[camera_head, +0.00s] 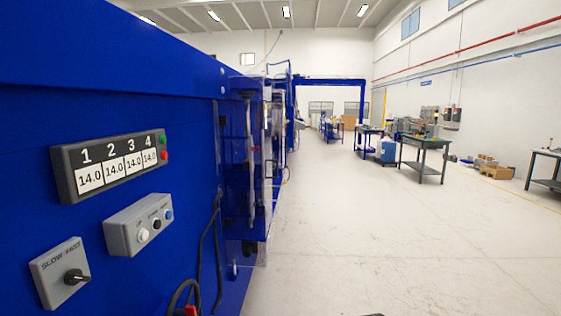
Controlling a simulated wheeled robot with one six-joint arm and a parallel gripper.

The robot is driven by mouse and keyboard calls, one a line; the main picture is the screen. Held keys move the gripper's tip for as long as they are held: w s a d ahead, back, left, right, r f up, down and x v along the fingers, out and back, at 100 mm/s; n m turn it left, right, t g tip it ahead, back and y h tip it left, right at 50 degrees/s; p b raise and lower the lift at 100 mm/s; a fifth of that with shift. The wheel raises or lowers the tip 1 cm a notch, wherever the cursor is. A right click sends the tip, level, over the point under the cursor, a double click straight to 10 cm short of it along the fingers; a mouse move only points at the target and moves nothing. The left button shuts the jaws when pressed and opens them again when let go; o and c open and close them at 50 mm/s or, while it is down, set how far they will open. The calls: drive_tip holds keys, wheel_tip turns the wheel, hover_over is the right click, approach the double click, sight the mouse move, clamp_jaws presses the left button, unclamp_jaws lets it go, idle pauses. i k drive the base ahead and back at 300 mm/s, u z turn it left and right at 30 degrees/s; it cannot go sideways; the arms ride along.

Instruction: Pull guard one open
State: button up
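A large blue machine (100,150) fills the left side, very close to me. Clear guard panels (262,140) on its side are seen almost edge-on, just past the machine's near corner. I cannot tell which panel is guard one, nor whether it is open or shut. No handle can be made out clearly. My gripper is not in view.
The machine's near face carries a display (112,163) numbered 1 to 4 reading 14.0, a button box (138,223) and a SLOW/FAST knob box (61,274). Open floor (380,240) lies to the right. Work tables (424,147) stand farther back.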

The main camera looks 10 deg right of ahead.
sight(253, 167)
drive_tip(key=z, duration=0.3)
drive_tip(key=i, duration=2.3)
drive_tip(key=u, duration=0.75)
